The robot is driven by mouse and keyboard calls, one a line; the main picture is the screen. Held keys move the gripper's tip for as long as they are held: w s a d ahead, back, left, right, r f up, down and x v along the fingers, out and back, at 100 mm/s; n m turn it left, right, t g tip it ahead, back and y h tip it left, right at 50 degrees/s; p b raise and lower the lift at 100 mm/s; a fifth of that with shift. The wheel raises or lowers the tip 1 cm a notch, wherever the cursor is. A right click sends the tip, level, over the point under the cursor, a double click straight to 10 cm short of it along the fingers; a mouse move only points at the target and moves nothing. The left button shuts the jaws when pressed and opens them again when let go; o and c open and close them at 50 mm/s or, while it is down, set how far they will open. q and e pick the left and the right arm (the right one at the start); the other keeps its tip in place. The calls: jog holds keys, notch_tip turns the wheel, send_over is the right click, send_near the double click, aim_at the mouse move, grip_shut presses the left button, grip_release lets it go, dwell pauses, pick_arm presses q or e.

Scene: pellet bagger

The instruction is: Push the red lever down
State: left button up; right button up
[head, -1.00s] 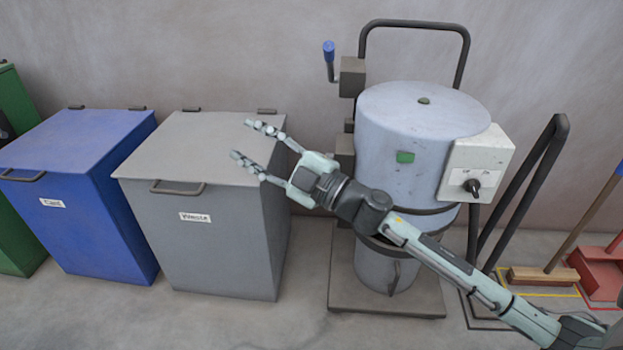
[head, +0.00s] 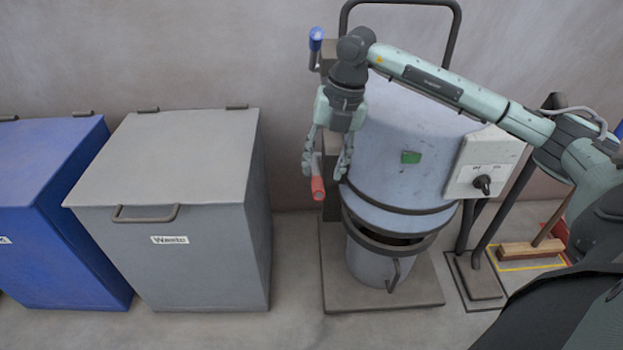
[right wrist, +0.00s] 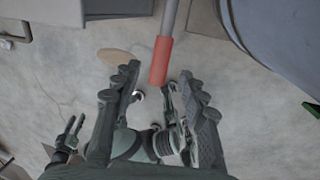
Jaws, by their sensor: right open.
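The red lever (head: 318,188) sticks out at the left side of the grey-blue drum machine (head: 400,110), its red grip tilted downward. My right gripper (head: 325,168) points down over it with its fingers open, one on each side of the lever in the picture. In the right wrist view the red grip (right wrist: 160,60) on its grey rod lies between the open fingertips (right wrist: 158,73); I see no clear contact. A gripper-like part, seemingly my left gripper (right wrist: 70,133), shows small at the lower left there; its opening is unclear.
A blue-knobbed lever (head: 316,40) stands above, close to my right wrist. A control box with a black knob (head: 482,184) is on the drum's right. A grey waste bin (head: 190,250) and blue bin (head: 60,240) stand left. A broom (head: 530,250) stands right.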

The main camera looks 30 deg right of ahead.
aim_at(319, 184)
jog(key=f, duration=0.4)
jog(key=a+f, duration=0.1)
jog(key=f, duration=0.1)
jog(key=shift+w, duration=0.2)
jog(key=shift+c, duration=0.4)
grip_shut()
